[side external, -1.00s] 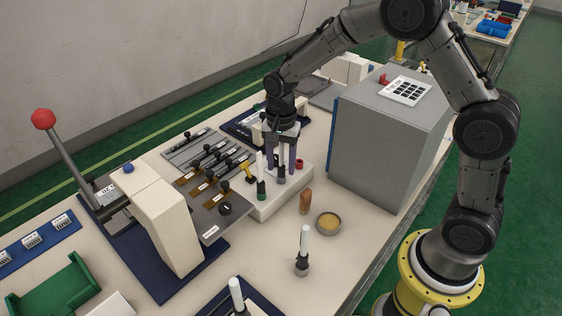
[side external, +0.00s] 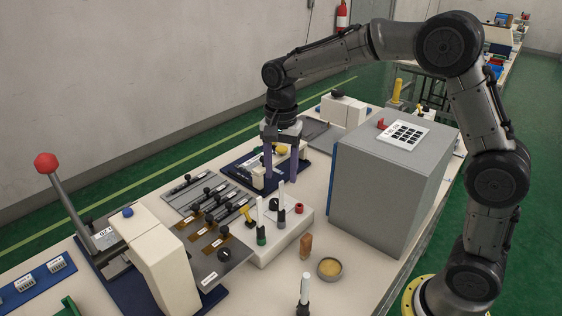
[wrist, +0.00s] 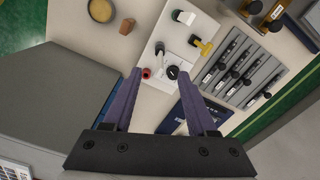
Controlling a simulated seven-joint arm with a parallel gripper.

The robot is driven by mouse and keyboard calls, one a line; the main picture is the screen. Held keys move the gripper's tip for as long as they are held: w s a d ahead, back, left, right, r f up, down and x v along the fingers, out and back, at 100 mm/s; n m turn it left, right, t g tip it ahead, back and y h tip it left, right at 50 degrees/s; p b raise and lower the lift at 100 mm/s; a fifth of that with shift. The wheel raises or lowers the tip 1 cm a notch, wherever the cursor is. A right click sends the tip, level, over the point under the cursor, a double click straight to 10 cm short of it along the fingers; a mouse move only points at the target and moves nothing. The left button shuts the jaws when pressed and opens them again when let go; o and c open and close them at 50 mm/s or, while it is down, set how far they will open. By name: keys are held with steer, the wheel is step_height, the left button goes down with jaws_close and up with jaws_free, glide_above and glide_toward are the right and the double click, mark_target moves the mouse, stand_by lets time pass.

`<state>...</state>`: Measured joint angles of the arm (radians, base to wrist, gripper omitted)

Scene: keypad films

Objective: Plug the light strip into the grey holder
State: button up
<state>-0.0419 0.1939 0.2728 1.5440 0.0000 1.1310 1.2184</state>
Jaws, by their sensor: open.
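My gripper (side external: 281,183) is open and empty, pointing down above the back part of the white block (side external: 258,255). Its two purple fingers also show in the wrist view (wrist: 160,73), with nothing between them held. A similar white stick (side external: 304,288) with a grey base stands apart on the table in front. How deep each stick sits cannot be told.
The block also bears a red ring (side external: 299,208), a black knob (wrist: 172,72) and a yellow handle (wrist: 203,46). A large grey cabinet (side external: 380,190) stands right. A slider panel (side external: 200,205) lies left. A round dish (side external: 330,268) and a brown peg (side external: 306,245) stand in front.

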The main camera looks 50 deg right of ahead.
steer(key=shift+r, duration=1.1)
steer(key=shift+r, duration=0.3)
steer(key=s+d+r+n+t, duration=0.1)
steer(key=s+r+n+t, duration=0.25)
steer(key=s+r, duration=0.85)
steer(key=s+f+n+t, duration=0.2)
steer(key=s+f+n, duration=0.7)
steer(key=s, duration=0.4)
steer(key=shift+s+d+n, duration=0.25)
steer(key=shift+d+n, duration=0.15)
steer(key=shift+n, duration=0.05)
